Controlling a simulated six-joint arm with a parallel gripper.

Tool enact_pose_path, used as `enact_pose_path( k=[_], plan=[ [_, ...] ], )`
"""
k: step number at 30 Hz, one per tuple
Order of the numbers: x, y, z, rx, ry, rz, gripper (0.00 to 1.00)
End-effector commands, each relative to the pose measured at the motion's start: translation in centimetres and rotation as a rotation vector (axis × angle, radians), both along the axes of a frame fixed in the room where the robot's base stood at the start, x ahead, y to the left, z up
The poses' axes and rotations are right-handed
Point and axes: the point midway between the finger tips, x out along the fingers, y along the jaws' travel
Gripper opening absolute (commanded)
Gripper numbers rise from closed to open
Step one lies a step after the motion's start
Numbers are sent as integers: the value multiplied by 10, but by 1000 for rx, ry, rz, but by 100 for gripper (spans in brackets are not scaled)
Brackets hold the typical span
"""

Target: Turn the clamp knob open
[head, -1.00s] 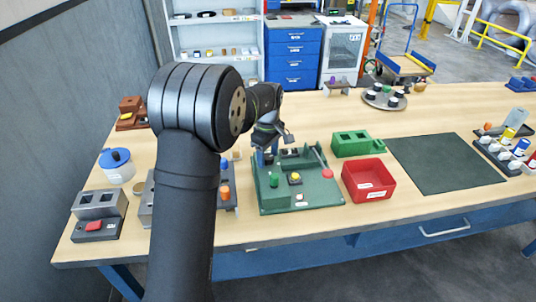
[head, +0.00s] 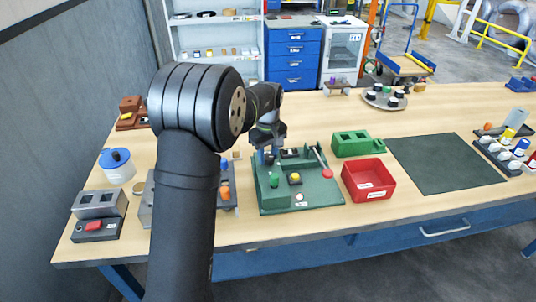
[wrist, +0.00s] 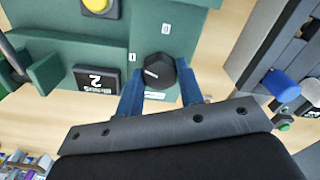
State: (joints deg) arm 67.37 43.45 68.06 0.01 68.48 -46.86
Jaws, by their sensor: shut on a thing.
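The clamp knob (wrist: 158,72) is black with a white pointer line. In the wrist view it sits on the dark green fixture (wrist: 60,20), beside small white marks. My gripper (wrist: 160,84) has its two blue fingers on either side of the knob, shut on it. In the head view my gripper (head: 268,157) is low over the back left of the green fixture (head: 322,197). The knob is too small to make out there.

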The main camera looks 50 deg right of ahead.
Motion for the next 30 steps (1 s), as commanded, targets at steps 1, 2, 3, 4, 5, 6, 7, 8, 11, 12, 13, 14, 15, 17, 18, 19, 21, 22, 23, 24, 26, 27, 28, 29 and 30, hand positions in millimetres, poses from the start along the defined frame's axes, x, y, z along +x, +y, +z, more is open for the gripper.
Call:
enact_pose_path(
  k=[1,2,3,4,5,6,7,8,11,12,13,14,15,17,18,19,21,22,23,24,26,27,28,29,30],
  plan=[
    [0,0,0,0,1,-44,11],
    [0,0,0,0,1,-73,11],
    [0,0,0,0,1,-112,11],
    [0,0,0,0,1,-140,11],
    [0,0,0,0,1,-168,11],
    [-1,0,0,0,1,-207,11],
    [-1,0,0,0,1,-235,11],
    [-1,0,0,0,1,-263,11],
    [-1,0,0,0,1,-359,11],
    [-1,0,0,0,1,-397,11],
    [-1,0,0,0,1,-425,11],
    [-1,0,0,0,1,-454,11],
    [-1,0,0,0,1,-492,11],
    [-1,0,0,1,1,-549,11],
    [-1,0,0,1,1,-587,11],
    [-1,0,0,1,1,-615,11],
    [-1,0,0,1,1,-682,11],
    [-1,0,0,1,1,-710,11],
    [-1,0,0,1,1,-738,11],
    [-1,0,0,1,1,-776,11],
    [-1,0,0,1,1,-830,11],
    [-1,0,0,1,1,-866,11],
    [-1,0,0,1,1,-891,11],
    [-1,0,0,1,1,-916,11],
    [-1,0,0,1,1,-948,11]
  ],
)
